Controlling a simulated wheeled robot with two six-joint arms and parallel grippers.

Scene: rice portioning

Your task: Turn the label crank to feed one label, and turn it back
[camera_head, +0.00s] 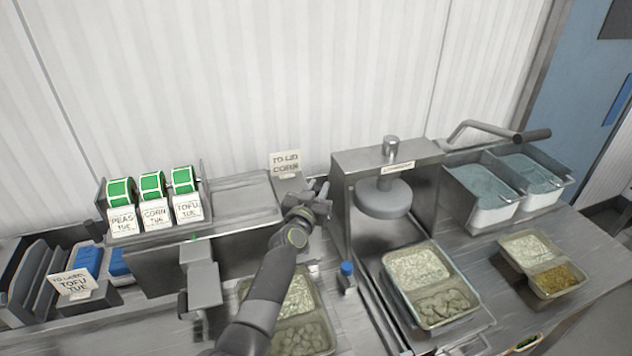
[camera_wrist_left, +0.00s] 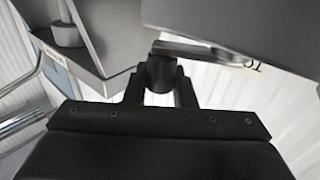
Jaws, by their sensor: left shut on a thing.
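My left gripper (camera_head: 318,203) is at the right end of the steel label unit (camera_head: 160,262), between it and the lidding press. In the left wrist view my gripper (camera_wrist_left: 160,88) is shut on a dark round knob, the label crank's handle (camera_wrist_left: 160,70). A flat crank arm (camera_wrist_left: 195,50) runs from the knob to the right, partly under a grey body. In the head view my gripper and arm hide the crank. Green label rolls (camera_head: 152,185) stand on the unit above cards for peas, corn and tofu. My right gripper is not in view.
The lidding press (camera_head: 350,190) stands close right of my gripper. A filled tray (camera_head: 440,318) lies before it, and another tray (camera_head: 325,335) lies partly under my forearm. A blue-capped bottle (camera_head: 347,278) stands between them. A "to lid: corn" card (camera_head: 286,162) is behind my gripper.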

